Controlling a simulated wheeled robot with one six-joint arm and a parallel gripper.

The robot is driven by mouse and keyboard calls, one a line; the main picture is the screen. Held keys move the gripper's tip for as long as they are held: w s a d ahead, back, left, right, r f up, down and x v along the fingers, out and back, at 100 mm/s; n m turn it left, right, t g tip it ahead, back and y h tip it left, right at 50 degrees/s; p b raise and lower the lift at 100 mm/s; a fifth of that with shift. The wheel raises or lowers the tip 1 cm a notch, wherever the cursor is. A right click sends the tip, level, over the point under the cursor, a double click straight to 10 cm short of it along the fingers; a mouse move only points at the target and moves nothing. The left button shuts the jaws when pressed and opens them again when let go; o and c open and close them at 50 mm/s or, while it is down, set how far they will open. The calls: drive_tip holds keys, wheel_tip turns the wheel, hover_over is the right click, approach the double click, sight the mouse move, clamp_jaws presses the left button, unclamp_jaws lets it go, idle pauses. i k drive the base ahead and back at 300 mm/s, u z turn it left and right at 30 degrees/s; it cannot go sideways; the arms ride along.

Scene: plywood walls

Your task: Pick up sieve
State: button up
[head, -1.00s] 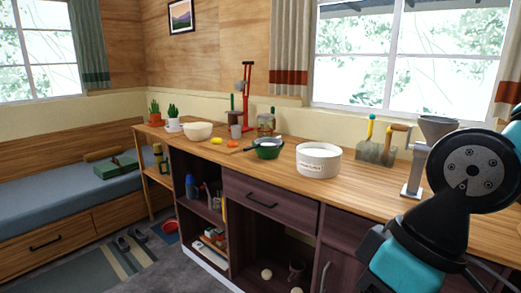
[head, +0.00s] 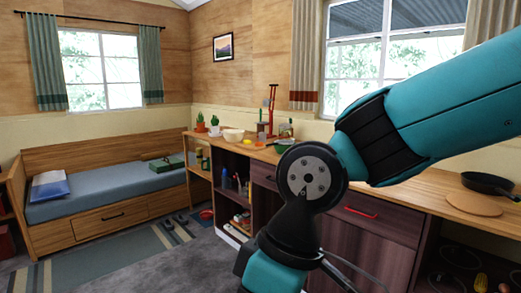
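I cannot make out a sieve for certain. A small green bowl-like thing (head: 284,142) stands on the wooden counter (head: 236,144), partly hidden behind my arm; it is too small to tell whether a sieve rests in it. My teal and black arm crosses the right half of the head view and hides the middle of the counter. My gripper is outside the view.
A cream bowl (head: 233,135), potted plants (head: 200,121) and a red stand (head: 272,110) are on the counter's far part. A black pan (head: 490,184) lies at right near a round board (head: 473,204). A bed (head: 120,190) stands at left; the floor before it is mostly clear.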

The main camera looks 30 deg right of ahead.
sight(279, 142)
drive_tip(key=u, duration=0.1)
drive_tip(key=i, duration=2.5)
drive_tip(key=z, duration=0.95)
drive_tip(key=i, duration=0.75)
drive_tip(key=z, duration=1.5)
drive_tip(key=i, duration=0.7)
drive_tip(key=z, duration=0.1)
